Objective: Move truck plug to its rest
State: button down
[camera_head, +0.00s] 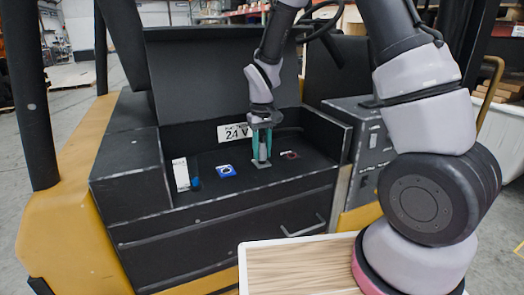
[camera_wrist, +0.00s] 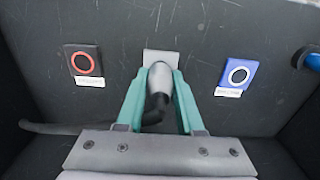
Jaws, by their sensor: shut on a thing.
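The truck plug, a light grey rounded body with a black cable, is between the teal fingers of my gripper (camera_head: 262,143). In the wrist view the plug (camera_wrist: 159,76) is pinched by both fingers (camera_wrist: 160,98), and its far end meets a small grey plate (camera_wrist: 161,56). I cannot tell whether it is seated there or just above. The plate also shows under the gripper in the head view (camera_head: 262,164). A blue ringed holder (camera_head: 226,171) and a red ringed holder (camera_head: 290,155) lie on either side, both empty. Their labels are too small to read.
The dark compartment of the yellow truck has a raised lid (camera_head: 215,85) behind and a "24 V" sign (camera_head: 234,132). A blue connector (camera_head: 195,184) and a white upright card (camera_head: 181,174) stand at its left. The black cable (camera_wrist: 55,128) runs left. A wooden-topped surface (camera_head: 300,268) is in front.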

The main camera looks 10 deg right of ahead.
jog(key=shift+f, duration=0.6)
jog(key=shift+c, duration=2.3)
grip_release()
notch_tip(320, 180, up, 11)
jog(key=shift+f, duration=0.1)
